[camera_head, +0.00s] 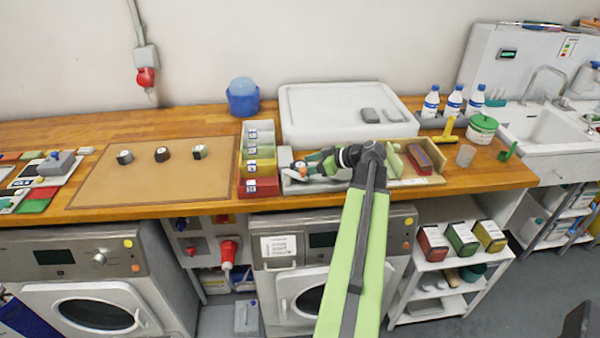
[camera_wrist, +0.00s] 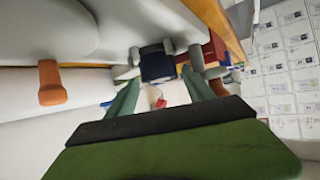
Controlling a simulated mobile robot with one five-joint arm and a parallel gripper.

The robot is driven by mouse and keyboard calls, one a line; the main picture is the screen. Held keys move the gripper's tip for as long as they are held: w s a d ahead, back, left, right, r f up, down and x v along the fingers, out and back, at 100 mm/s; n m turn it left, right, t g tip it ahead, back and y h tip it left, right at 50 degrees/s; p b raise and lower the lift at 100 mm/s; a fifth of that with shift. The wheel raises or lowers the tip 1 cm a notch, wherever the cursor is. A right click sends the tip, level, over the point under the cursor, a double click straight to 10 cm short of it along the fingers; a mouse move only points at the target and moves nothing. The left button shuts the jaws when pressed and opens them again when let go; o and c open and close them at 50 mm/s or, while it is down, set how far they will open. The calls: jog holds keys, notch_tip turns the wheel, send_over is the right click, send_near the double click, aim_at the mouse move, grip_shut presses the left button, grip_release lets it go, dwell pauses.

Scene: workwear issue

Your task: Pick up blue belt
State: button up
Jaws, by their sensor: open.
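My gripper (camera_head: 298,170) reaches left over a pale grey tray on the wooden counter, just right of the stacked coloured bins. In the wrist view my gripper (camera_wrist: 160,92) has its two green fingers spread apart, with nothing held between them. A dark blue object (camera_wrist: 157,62) lies beyond the fingertips, between grey rounded pieces. It may be the blue belt, but I cannot tell for sure. In the head view my gripper and wrist hide much of the tray, and no blue belt can be made out clearly.
Several coloured bins (camera_head: 258,165) stand close to the left of my gripper. A white raised basin (camera_head: 340,110) is behind it. A brown mat (camera_head: 150,180) on the left carries three small round items. A wooden tray (camera_head: 415,181) lies right of my wrist.

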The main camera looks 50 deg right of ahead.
aim_at(303, 165)
jog(key=shift+f+b+x, duration=0.2)
jog(key=shift+b+x, duration=0.15)
jog(key=shift+x, duration=0.75)
jog(key=shift+w+a, duration=0.1)
jog(key=shift+w, duration=0.2)
jog(key=c, duration=1.1)
jog(key=r+p, duration=0.5)
jog(key=shift+s+d+r, duration=0.2)
jog(key=shift+s+d, duration=0.1)
jog(key=shift+s, duration=0.05)
jog(key=s+d+r+p, duration=0.2)
jog(key=s, duration=0.1)
jog(key=s+d+r+p, duration=0.1)
jog(key=s+d+p, duration=0.1)
jog(key=s, duration=0.1)
jog(key=s+d+r+p, duration=0.2)
jog(key=s, duration=0.1)
jog(key=shift+s+r, duration=0.1)
jog(key=shift+r, duration=0.2)
